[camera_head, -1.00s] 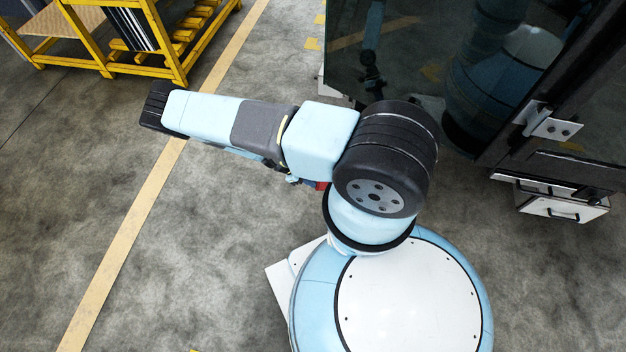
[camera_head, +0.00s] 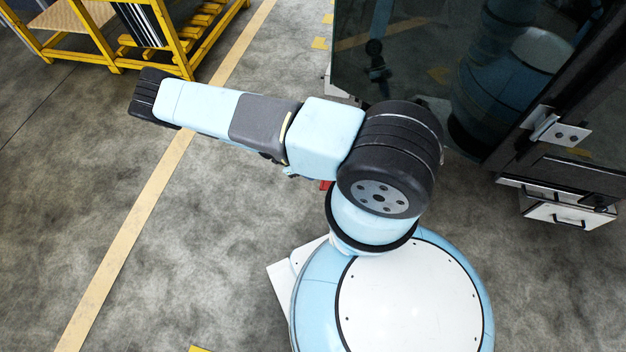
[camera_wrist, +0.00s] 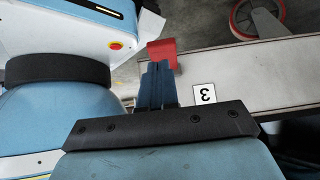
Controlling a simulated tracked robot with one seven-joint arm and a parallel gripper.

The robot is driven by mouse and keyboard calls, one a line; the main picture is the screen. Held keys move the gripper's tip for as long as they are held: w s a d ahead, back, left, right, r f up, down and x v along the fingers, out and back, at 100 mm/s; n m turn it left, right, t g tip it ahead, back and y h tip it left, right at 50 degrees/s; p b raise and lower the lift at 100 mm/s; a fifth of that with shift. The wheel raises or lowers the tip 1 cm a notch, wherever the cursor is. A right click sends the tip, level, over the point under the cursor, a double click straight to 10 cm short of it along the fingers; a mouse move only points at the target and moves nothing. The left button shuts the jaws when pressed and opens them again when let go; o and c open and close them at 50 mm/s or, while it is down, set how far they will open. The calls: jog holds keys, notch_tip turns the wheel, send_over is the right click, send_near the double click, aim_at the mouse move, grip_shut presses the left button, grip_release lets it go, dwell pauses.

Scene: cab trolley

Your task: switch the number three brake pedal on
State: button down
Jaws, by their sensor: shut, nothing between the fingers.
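In the wrist view, a red pedal (camera_wrist: 162,53) sticks out at the edge of a pale trolley beam (camera_wrist: 240,75). A white label with an upside-down "3" (camera_wrist: 205,96) is on the beam, to the right of my fingers. My gripper (camera_wrist: 157,67) is shut and empty, its dark fingers pointing at the pedal and overlapping its lower part in the picture. I cannot tell whether they touch it. In the head view my gripper is hidden beneath my arm.
A red-rimmed wheel (camera_wrist: 256,18) is beyond the beam. A dark glass-sided cab (camera_head: 430,70) stands at upper right in the head view, with a white drawer box (camera_head: 566,212) beside it. A yellow rack (camera_head: 185,65) is at upper left. The floor at left is clear.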

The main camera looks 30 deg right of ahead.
jog(key=w+a+r, duration=0.4)
jog(key=w+a, duration=0.1)
jog(key=a, duration=0.1)
jog(key=shift+a, duration=0.1)
dwell(0.6)
